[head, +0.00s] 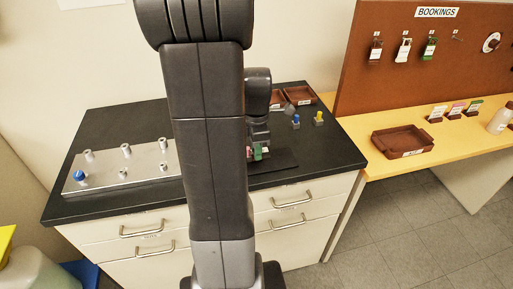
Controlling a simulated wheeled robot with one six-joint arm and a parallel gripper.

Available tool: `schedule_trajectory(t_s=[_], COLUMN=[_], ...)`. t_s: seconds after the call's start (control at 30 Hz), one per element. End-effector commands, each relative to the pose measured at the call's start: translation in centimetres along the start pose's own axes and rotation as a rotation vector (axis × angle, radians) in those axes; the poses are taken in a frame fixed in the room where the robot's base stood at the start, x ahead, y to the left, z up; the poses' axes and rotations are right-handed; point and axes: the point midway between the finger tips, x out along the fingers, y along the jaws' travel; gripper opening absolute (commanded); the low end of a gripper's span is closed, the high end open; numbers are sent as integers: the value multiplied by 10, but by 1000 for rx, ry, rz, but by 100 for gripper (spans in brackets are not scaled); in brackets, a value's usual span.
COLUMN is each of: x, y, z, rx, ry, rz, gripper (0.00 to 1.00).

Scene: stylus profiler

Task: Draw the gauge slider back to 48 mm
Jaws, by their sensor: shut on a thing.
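My gripper (258,153) points down over the black bench top, just right of my arm's thick link. It is shut on a small part low on the bench, seemingly the gauge slider; green and pinkish bits show at the fingertips. A dark flat plate (284,162) lies under and to the right of the gripper. My arm hides most of the gauge, and no scale or reading can be made out.
A silver plate (105,177) with several posts and a blue knob (80,176) lies at left on the black bench (330,150). Behind the gripper are brown trays (300,95), a blue piece (296,120) and a yellow piece (319,118). A yellow table (375,186) with a brown tray (400,142) stands right.

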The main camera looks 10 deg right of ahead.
Motion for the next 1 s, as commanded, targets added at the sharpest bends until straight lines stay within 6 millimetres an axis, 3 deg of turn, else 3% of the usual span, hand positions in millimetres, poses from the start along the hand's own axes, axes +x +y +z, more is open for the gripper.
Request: schedule_trajectory(t_s=[0.4, 0.67, 0.7, 0.77, 1.0], x=[-1, -1, -1, -1, 0], y=[0, 0, 1, 0, 0], z=[32, 33, 33, 33, 32], rx=[2, -1, -1, -1, -1], ry=[0, -3, -3, -2, -1], rz=[0, 1, 2, 1, 0], gripper=[0, 0, 29, 41, 44])
